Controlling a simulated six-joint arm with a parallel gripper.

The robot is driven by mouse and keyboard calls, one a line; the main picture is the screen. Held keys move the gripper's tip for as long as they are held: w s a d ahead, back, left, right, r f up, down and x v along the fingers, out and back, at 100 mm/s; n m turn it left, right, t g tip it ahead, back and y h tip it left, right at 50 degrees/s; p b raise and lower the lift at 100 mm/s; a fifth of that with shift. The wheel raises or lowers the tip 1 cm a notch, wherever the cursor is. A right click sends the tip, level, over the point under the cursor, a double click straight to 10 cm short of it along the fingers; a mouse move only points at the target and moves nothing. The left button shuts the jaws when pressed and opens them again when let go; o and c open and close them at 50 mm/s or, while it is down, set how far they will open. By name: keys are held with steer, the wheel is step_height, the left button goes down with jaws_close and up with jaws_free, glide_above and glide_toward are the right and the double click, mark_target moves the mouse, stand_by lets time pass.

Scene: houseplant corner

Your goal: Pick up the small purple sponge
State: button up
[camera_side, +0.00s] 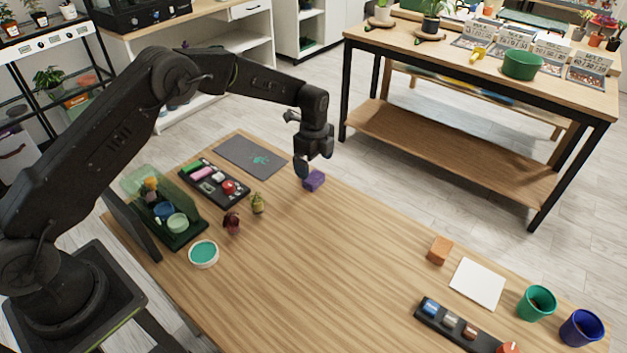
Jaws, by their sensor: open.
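The small purple sponge (314,181) is a block lying on the wooden table near its far edge. My gripper (310,166) points down just above and slightly behind the sponge in the picture. Its jaws are open. One dark finger hangs at the left of the sponge. The other finger is hard to make out, and I cannot tell whether either touches the sponge.
A dark mat (240,152), a black tray (214,182) of small items and two small figures stand left of the sponge. An orange block (439,251), a white sheet (477,284) and cups stand at the right. The table's middle is clear.

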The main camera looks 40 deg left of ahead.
mark_target(314, 176)
steer(key=shift+s+f, duration=0.1)
steer(key=shift+f, duration=2.85)
steer(key=shift+c, duration=0.3)
steer(key=c, duration=0.9)
